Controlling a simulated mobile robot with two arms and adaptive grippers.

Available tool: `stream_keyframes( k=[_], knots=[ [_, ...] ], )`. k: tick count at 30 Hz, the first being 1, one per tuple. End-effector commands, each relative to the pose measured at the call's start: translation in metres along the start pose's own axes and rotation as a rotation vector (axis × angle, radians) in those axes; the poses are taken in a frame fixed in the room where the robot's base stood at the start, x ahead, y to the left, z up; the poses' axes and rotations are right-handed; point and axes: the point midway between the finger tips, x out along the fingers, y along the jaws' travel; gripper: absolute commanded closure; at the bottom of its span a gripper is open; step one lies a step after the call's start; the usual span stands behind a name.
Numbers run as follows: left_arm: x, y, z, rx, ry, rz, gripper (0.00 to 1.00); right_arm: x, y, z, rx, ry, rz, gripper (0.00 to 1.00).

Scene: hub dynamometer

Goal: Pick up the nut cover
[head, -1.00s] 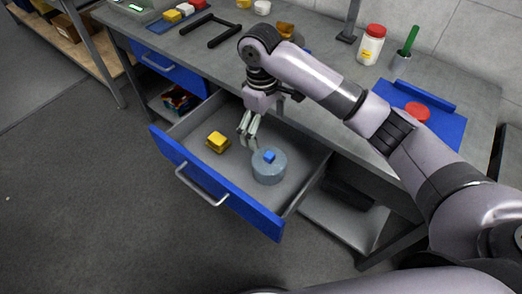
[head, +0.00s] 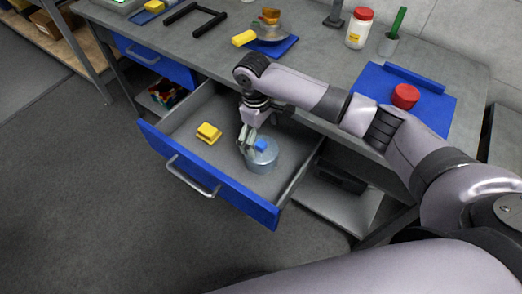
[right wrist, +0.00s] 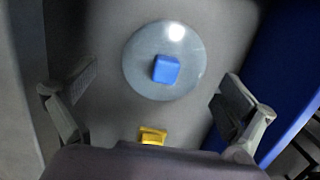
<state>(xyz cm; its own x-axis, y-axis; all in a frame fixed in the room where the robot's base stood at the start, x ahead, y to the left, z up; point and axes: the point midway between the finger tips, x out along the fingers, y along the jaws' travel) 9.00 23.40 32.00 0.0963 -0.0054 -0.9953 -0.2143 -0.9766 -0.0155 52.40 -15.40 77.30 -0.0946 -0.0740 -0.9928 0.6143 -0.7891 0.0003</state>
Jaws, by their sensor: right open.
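A round, grey-blue translucent cover with a small blue block-shaped knob, which I take as the nut cover (head: 262,157), sits in the open drawer (head: 228,190). It also shows in the right wrist view (right wrist: 135,72), with its blue knob (right wrist: 166,69) on top. My right gripper (head: 247,142) is open and empty, close to the cover at its upper left in the head view. In the right wrist view the open fingers (right wrist: 155,105) stand wide apart, with the cover ahead of the gap between them. My left gripper is out of view.
A yellow block (head: 208,133) lies in the drawer to the left of the cover. Drawer walls surround both. The workbench top (head: 300,62) above holds a red-lidded jar (head: 359,28), a blue mat (head: 430,108) with a red round piece (head: 405,96), and a black handle (head: 195,20).

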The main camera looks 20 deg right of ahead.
Motion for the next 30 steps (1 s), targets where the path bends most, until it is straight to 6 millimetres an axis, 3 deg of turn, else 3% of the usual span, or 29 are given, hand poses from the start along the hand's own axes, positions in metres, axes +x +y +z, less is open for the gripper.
stream_keyframes(
  k=[9, 18, 30],
  knots=[
    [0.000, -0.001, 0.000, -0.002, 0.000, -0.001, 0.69, 0.044, -0.007, -0.004, 0.000, -0.003, 0.000, 0.00],
    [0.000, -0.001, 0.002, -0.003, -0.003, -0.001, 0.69, 0.049, -0.007, -0.004, -0.001, 0.000, 0.001, 0.00],
    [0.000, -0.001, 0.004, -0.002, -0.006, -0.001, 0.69, 0.049, -0.007, -0.004, -0.001, 0.000, 0.001, 0.26]
  ],
)
